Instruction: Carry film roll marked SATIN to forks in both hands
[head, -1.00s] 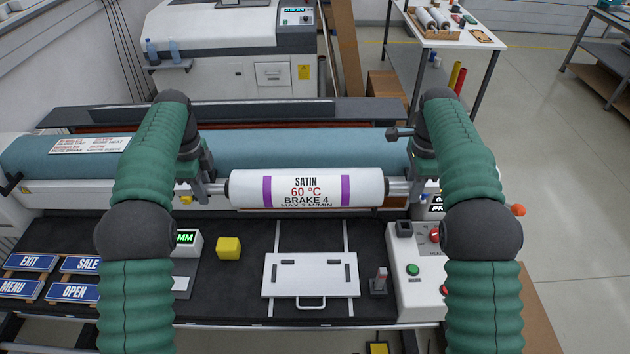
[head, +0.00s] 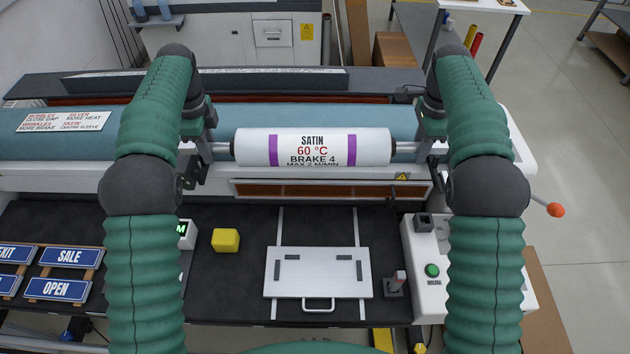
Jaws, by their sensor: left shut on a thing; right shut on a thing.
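The white film roll marked SATIN (head: 312,150), with purple bands, is held level by its metal shaft ends. My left gripper (head: 222,149) is shut on the left shaft end. My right gripper (head: 408,148) is shut on the right shaft end. In the picture the roll lies over the teal roller (head: 228,118) of the machine; I cannot tell how far apart they are. I cannot make out the forks clearly; my arms and the roll cover parts of the machine near both shaft ends.
Below the roll is a slot (head: 330,190) in the machine front. On the black bench are a yellow block (head: 226,240), a white plate with a handle (head: 318,272) and sign plates (head: 58,289). A control box (head: 425,285) stands right, near an orange-knobbed lever (head: 556,210).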

